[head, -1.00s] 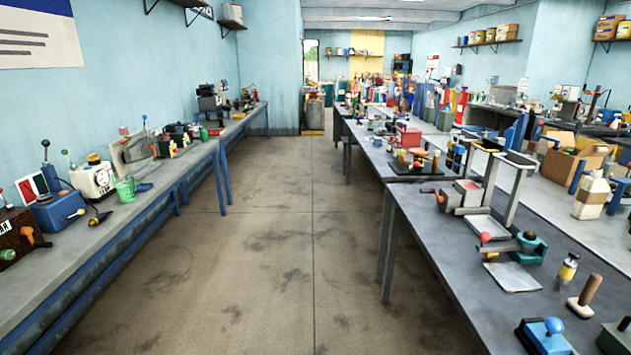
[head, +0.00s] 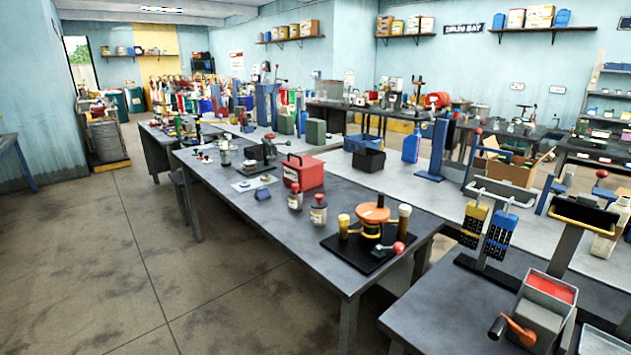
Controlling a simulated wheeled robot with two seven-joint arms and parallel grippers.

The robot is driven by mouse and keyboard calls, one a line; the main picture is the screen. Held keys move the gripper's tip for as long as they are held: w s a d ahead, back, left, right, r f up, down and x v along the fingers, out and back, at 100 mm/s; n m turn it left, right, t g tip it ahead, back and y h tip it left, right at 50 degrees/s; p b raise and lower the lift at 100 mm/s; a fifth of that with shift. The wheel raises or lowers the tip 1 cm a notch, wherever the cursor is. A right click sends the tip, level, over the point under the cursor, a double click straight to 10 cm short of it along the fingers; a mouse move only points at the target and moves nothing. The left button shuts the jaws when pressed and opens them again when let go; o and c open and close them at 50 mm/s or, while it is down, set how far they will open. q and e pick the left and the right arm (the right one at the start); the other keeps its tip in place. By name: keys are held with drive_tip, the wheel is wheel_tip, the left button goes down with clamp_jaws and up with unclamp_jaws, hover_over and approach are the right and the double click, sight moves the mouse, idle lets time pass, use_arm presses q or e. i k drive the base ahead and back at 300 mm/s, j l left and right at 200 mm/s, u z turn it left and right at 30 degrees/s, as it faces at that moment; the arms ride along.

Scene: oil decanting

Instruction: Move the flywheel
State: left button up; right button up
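An orange round, wheel-like part (head: 373,212) sits on a dark post over a black base plate (head: 345,247), on the near end of the middle grey bench. It may be the flywheel; I cannot tell for sure. Yellow-topped posts stand on either side of it, and a red-knobbed lever (head: 396,248) lies at its front right. Neither of my grippers shows in the head view.
The grey bench (head: 290,232) also holds two red-capped bottles (head: 318,211) and a red box (head: 303,172). A nearer bench at bottom right carries a crank-handled box (head: 542,310). Open concrete floor (head: 100,270) lies at left.

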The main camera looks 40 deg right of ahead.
sight(373, 213)
drive_tip(key=i+j, duration=0.15)
drive_tip(key=i, duration=0.5)
drive_tip(key=i+j, duration=0.15)
drive_tip(key=i, duration=0.55)
drive_tip(key=i+j, duration=0.15)
drive_tip(key=i, duration=0.5)
